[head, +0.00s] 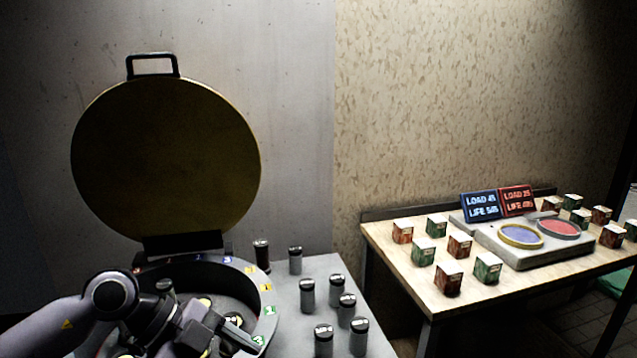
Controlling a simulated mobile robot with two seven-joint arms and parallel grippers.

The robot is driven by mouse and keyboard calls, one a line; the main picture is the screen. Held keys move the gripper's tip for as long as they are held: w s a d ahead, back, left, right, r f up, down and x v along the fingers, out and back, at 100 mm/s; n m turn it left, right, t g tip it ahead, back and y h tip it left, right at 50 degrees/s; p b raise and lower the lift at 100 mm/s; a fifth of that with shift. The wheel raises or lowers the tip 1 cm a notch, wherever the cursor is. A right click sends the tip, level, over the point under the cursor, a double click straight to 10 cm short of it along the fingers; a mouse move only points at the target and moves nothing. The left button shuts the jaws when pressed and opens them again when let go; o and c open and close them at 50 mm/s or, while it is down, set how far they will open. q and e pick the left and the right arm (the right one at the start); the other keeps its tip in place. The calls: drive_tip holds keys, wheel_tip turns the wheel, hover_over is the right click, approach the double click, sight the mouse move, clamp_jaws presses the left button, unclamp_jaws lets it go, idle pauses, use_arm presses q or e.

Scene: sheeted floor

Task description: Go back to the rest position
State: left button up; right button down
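My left arm reaches in from the lower left over an open round drum (262,285) with numbered coloured tags on its rim. My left gripper (215,335) is low inside the drum opening, near the rim's right side. Its fingers are dark and partly hidden, so I cannot tell whether they are open or shut. A small light-topped item (233,320) shows beside the gripper, and a grey canister (166,290) shows behind the wrist. The drum's round yellow-brown lid (165,155) stands raised behind it. My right gripper is not in view.
Several grey, dark-capped canisters (307,295) stand on a grey table (275,335) right of the drum. Farther right, a wooden table (405,275) holds several small boxes (449,278), a two-pad device (520,255), a blue display (481,206) and a red one (517,201).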

use_arm(q)
drive_tip(key=s+d+r+n+t+h, duration=0.1)
drive_tip(key=d+r+t+h, duration=0.5)
drive_tip(key=d+r+h, duration=0.4)
drive_tip(key=w+a+f+n+t+y, duration=0.1)
drive_tip(key=w+a+n+t+y, duration=0.3)
drive_tip(key=a+n+t+y, duration=1)
drive_tip(key=s+a+f+n+g+y, duration=0.3)
drive_tip(key=f+n+g+y, duration=0.25)
drive_tip(key=f, duration=0.45)
drive_tip(key=s+a+f+g, duration=0.1)
drive_tip(key=s+f+g, duration=0.6)
drive_tip(key=s, duration=0.4)
drive_tip(key=s+a+f+g, duration=0.1)
drive_tip(key=s+f+g, duration=0.4)
drive_tip(key=s+f, duration=0.4)
drive_tip(key=w+d+f+t+h+b, duration=0.1)
drive_tip(key=w+d+f+t+h, duration=0.1)
drive_tip(key=w+f+t, duration=0.3)
drive_tip(key=shift+w+d+f+m+t+h+b, duration=0.4)
drive_tip(key=shift+f+t, duration=0.75)
drive_tip(key=shift+f, duration=1.25)
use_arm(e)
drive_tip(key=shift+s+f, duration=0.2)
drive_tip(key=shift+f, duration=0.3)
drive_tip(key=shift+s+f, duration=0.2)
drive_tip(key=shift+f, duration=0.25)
